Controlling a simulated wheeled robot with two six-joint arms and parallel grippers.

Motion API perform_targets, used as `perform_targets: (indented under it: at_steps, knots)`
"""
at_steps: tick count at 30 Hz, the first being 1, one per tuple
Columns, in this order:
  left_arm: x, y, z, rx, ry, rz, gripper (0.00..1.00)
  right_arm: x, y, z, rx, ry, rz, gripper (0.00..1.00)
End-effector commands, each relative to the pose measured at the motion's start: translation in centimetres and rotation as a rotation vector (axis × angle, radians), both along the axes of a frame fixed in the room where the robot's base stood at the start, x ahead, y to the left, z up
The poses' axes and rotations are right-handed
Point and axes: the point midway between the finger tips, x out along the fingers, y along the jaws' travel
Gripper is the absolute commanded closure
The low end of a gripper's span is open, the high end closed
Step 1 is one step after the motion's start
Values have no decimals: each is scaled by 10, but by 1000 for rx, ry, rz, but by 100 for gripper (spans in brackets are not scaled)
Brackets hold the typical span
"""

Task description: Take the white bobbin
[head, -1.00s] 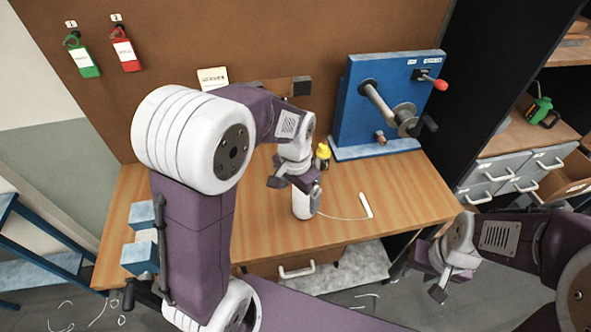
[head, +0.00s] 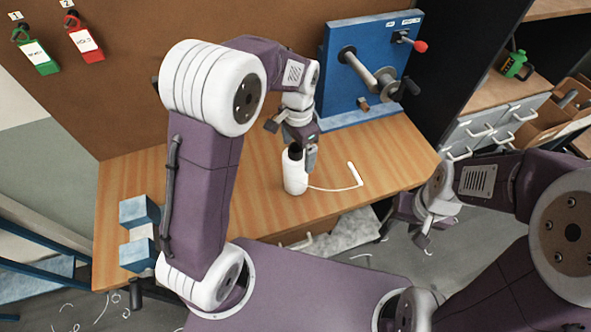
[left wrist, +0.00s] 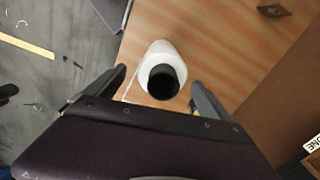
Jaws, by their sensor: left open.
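The white bobbin (head: 294,177) stands upright on the wooden table, with a black top. A white thread runs from it to a small white stick (head: 354,174) lying on the table to its right. My left gripper (head: 296,155) is open and comes down from above at the bobbin's top. In the left wrist view the white bobbin (left wrist: 157,60) lies between and just beyond the two open fingers (left wrist: 160,88). I cannot tell whether a finger touches it. My right gripper (head: 418,226) hangs off the table's right front side, and its jaw opening is unclear.
A blue winder panel (head: 345,50) with a crank stands at the table's back right. Blue blocks (head: 137,213) sit at the left end. Green and red tags (head: 88,44) hang on the brown board.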

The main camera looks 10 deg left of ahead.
Motion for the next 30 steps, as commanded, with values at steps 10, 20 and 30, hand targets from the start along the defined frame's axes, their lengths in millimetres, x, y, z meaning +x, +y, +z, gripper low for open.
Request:
perform_targets:
  at_steps: [10,20,30]
  knots:
    - [-2,3,-31,1,7,2,7,0,0,15,0,0,0,64]
    - [-1,3,-61,-1,-1,1,7,0,0,17,0,0,0,64]
    - [-1,3,-61,0,-1,2,79,0,0,17,0,0,0,64]
